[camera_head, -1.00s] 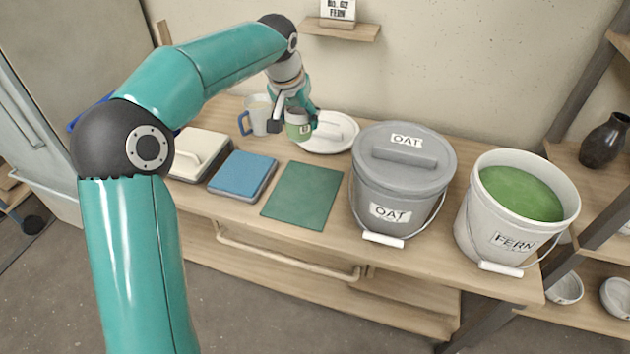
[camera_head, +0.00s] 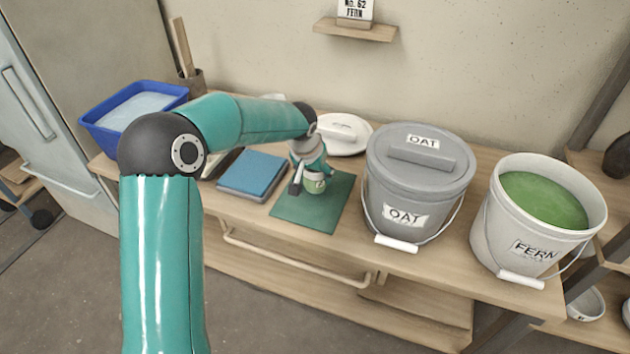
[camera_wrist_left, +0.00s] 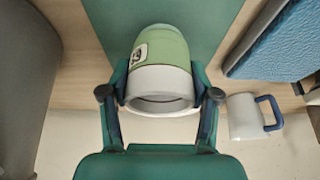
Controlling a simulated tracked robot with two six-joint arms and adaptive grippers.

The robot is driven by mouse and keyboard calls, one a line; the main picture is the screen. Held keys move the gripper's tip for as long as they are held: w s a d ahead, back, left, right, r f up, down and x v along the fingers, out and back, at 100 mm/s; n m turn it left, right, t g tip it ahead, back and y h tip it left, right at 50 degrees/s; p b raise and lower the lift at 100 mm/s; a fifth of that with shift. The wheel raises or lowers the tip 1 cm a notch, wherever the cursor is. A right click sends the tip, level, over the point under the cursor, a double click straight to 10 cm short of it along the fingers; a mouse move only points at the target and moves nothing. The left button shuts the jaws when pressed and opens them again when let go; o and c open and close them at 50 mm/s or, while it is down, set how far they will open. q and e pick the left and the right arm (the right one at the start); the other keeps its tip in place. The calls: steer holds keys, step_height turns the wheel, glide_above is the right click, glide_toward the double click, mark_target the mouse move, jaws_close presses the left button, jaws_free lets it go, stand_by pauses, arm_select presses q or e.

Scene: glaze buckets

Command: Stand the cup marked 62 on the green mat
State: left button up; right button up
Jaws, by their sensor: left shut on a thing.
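The green mat (camera_head: 290,210) lies flat on the bench, between a blue pad and a grey bucket. It also shows at the top of the left wrist view (camera_wrist_left: 205,20). My left gripper (camera_head: 313,180) is shut on a small green cup with a pale grey end (camera_wrist_left: 165,55). The cup (camera_head: 314,188) is over the mat in the head view; I cannot tell whether it touches it. A small white label (camera_wrist_left: 138,56) on its side is too small to read surely. My right gripper is not in view.
The blue pad (camera_head: 252,172) is left of the mat, the lidded OAT bucket (camera_head: 415,185) close on its right. The open FERN bucket (camera_head: 535,225) holds green glaze. A white lid (camera_head: 345,136) lies behind. The wrist view shows a mug with a blue handle (camera_wrist_left: 244,118).

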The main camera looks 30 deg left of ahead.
arm_select(q)
steer(key=shift+f, duration=1.05)
steer(key=shift+f, duration=0.15)
steer(key=o, duration=1.3)
steer(key=shift+r, duration=0.2)
steer(key=p+v, duration=0.1)
steer(key=v, duration=1.1)
steer(key=shift+s+d+f, duration=0.1)
